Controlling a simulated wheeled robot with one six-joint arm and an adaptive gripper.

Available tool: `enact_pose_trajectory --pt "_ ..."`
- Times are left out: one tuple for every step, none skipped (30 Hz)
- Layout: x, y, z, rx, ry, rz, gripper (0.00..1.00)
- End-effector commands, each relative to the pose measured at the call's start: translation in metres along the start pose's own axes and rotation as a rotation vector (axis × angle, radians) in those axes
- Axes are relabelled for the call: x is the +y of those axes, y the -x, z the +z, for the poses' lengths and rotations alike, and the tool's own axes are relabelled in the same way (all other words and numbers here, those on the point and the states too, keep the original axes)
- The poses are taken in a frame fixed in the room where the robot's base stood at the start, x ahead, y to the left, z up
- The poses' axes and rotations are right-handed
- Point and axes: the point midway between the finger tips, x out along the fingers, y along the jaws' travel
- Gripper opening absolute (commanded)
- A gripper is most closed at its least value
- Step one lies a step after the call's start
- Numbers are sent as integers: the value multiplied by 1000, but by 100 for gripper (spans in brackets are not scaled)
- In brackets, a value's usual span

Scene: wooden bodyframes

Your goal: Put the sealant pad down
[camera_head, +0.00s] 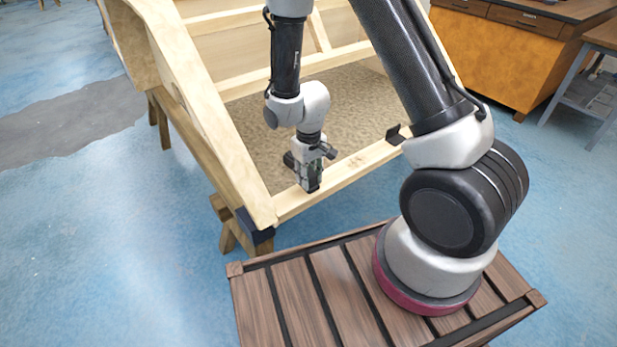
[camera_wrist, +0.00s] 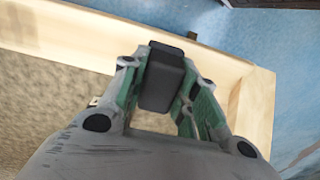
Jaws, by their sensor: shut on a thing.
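My gripper (camera_wrist: 158,92) is shut on the sealant pad (camera_wrist: 162,78), a small dark grey block, in the wrist view. The pad is between the green-lined fingers, over the corner region of the wooden frame (camera_wrist: 105,38). In the head view my gripper (camera_head: 310,184) points down at the near beam of the wooden frame (camera_head: 345,172), left of the beam's middle. There the pad is hard to tell apart from the dark fingers. I cannot tell whether the pad touches the wood.
A black piece (camera_head: 397,134) sits on the near beam, right of my gripper. Another black piece (camera_head: 255,226) is at the frame's near-left corner. Wooden trestle legs (camera_head: 228,225) support the frame. A wooden cabinet (camera_head: 510,50) stands at the back right. Blue floor (camera_head: 110,240) is clear at left.

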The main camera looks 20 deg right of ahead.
Motion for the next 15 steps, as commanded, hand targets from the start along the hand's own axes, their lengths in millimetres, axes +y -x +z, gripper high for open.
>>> enact_pose_trajectory --pt "0 -4 0 -1 0 0 8" --pt "0 -6 0 -1 0 0 8" --pt "0 -6 0 0 0 0 8" --pt "0 -6 0 0 0 0 8" --pt "0 -6 0 1 0 0 8" --pt "0 -6 0 1 0 0 8" --pt "0 -6 0 1 0 0 8" --pt "0 -6 0 1 0 0 8" --pt "0 -6 0 1 0 0 8" --pt "0 -6 0 1 0 0 8" --pt "0 -7 0 0 0 0 8" --pt "0 -8 0 0 0 0 8" --pt "0 -9 0 1 0 0 32" --pt "0 -8 0 1 0 0 37" --pt "0 -8 0 1 0 0 44"
